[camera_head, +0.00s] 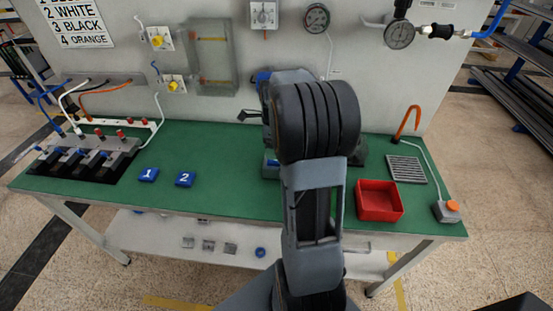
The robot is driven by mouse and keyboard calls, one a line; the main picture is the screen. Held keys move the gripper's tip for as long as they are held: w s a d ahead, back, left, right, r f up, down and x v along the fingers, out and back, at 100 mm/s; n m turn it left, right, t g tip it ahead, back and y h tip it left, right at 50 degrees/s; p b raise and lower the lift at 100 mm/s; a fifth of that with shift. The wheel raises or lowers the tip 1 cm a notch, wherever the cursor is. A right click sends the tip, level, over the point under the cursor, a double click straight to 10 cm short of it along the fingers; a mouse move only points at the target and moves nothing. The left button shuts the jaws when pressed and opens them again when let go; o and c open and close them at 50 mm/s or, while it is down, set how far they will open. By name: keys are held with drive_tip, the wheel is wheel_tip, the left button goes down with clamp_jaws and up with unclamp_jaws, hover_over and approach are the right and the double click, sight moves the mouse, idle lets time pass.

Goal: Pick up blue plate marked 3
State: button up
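Two blue plates lie flat on the green bench top (225,150), left of my arm. One is marked 1 (148,175) and the other is marked 2 (185,180). No plate with a 3 shows; the bench behind my arm is hidden. My arm stands across the middle of the view. A small dark forked shape, possibly my gripper (246,115), sticks out left of the arm above the back of the bench. Whether it is open or shut cannot be made out.
A black block with levers and hoses (85,158) stands at the bench's left end. A red tray (379,201), a grey grate (406,170) and an orange button box (447,211) are at the right. A panel with gauges (316,18) rises behind. The lower shelf (160,232) holds small parts.

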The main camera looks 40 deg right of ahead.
drive_tip(key=shift+w+a+f+p, duration=0.1)
drive_tip(key=shift+f+p, duration=0.1)
drive_tip(key=shift+f, duration=1.2)
drive_tip(key=shift+w+f+p, duration=0.1)
drive_tip(key=shift+f+p, duration=0.05)
drive_tip(key=shift+f, duration=1.25)
drive_tip(key=c, duration=1.1)
drive_tip(key=shift+r, duration=0.1)
